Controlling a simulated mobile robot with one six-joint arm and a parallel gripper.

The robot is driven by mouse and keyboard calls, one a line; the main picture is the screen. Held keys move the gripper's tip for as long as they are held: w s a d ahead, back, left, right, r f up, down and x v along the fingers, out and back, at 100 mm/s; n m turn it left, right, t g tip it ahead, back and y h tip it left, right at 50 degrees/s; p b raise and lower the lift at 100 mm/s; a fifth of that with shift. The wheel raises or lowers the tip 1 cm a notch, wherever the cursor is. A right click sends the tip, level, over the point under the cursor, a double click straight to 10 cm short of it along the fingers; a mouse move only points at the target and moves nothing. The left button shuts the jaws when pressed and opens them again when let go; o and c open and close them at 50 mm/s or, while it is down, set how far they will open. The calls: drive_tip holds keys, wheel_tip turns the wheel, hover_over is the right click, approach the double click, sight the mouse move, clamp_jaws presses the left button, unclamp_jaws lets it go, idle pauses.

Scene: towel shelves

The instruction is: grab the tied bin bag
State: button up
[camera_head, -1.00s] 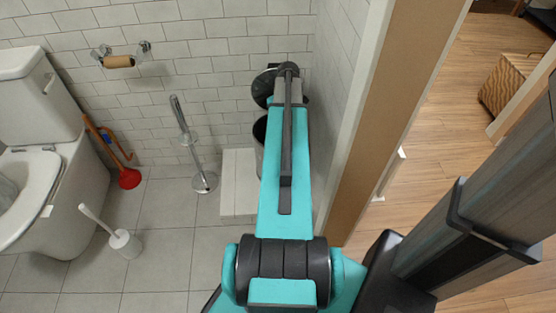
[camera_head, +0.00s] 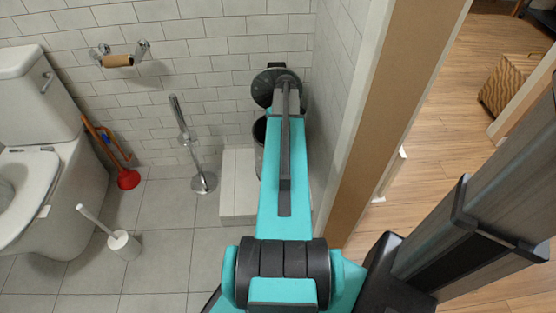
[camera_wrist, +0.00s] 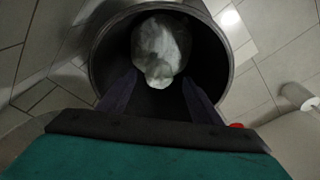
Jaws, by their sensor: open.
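The bin bag (camera_wrist: 160,48) is a pale whitish bundle inside a dark round bin (camera_wrist: 98,62) in the wrist view. My gripper (camera_wrist: 158,92) is open, its two dark fingers reaching into the bin's mouth on either side below the bag. The fingers look empty, and I cannot tell whether they touch the bag. In the head view my arm covers most of the bin (camera_head: 259,135), and the bag and my gripper are hidden behind it. The bin's round dark lid (camera_head: 262,88) stands raised against the tiled wall.
The bin stands by a low tiled ledge (camera_head: 238,190), close to the right wall and door frame (camera_head: 385,110). A toilet (camera_head: 50,160), red plunger (camera_head: 128,179), toilet brush (camera_head: 122,242) and metal stand (camera_head: 203,182) are to the left. Floor between them is clear.

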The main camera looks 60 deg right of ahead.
drive_tip(key=shift+w+d+f+b, duration=0.1)
drive_tip(key=shift+f+b, duration=0.05)
drive_tip(key=shift+f, duration=0.55)
drive_tip(key=shift+w+d+f+b, duration=0.1)
drive_tip(key=shift+w+f+b, duration=0.1)
drive_tip(key=shift+f, duration=0.55)
drive_tip(key=shift+w+f+b, duration=0.1)
drive_tip(key=shift+f+b, duration=0.05)
drive_tip(key=shift+f, duration=0.55)
drive_tip(key=shift+c, duration=0.4)
drive_tip(key=shift+s, duration=0.1)
clamp_jaws()
